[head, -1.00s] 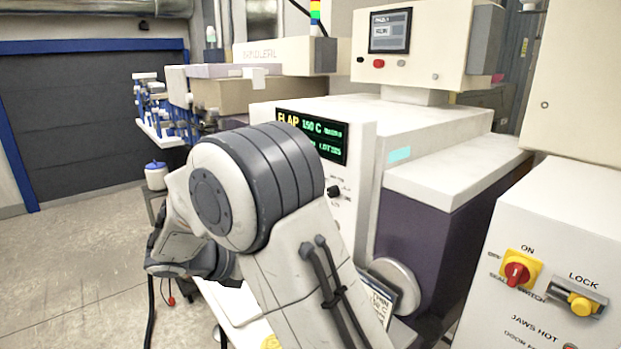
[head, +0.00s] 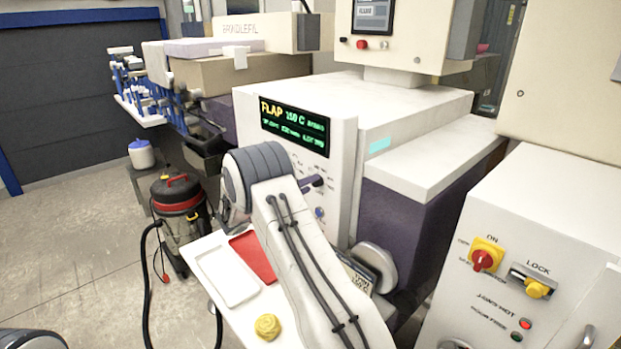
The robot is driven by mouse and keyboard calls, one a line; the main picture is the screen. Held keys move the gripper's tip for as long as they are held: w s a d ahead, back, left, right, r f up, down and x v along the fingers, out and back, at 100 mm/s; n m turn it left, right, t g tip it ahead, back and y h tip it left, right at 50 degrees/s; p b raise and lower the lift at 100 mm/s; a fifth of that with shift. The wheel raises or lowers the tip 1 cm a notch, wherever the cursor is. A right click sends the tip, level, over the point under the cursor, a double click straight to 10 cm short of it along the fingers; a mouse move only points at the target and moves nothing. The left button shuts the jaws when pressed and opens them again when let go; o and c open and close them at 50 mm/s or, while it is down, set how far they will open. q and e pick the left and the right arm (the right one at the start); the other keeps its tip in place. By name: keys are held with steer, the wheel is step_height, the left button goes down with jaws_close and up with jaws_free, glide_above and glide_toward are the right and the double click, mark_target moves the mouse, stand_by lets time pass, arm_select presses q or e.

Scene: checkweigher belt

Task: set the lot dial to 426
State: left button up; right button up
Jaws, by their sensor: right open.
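The machine with the lot dial has a white front panel (head: 343,185) with a lit display (head: 295,126). The display reads FLAP and 150 C in its top line; its lower line, with the lot number, is too small to read surely. My right arm crosses in front of the panel and hides much of its lower left. My right gripper (head: 311,183) is open; only a dark part shows beside the arm at the panel, and the rest is hidden. A small bluish knob (head: 319,212) shows just below. I cannot tell which control is the lot dial, or any contact. My left gripper is out of view.
A shelf below the panel holds a white tray (head: 228,276), a red tray (head: 252,257) and a yellow lump (head: 267,326). A vacuum cleaner (head: 180,215) stands at left. A white cabinet (head: 540,235) with red and yellow switches stands close at right.

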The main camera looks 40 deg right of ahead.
steer(key=shift+w+d, duration=0.1)
steer(key=shift+d, duration=0.75)
jaws_close()
steer(key=shift+f, duration=0.1)
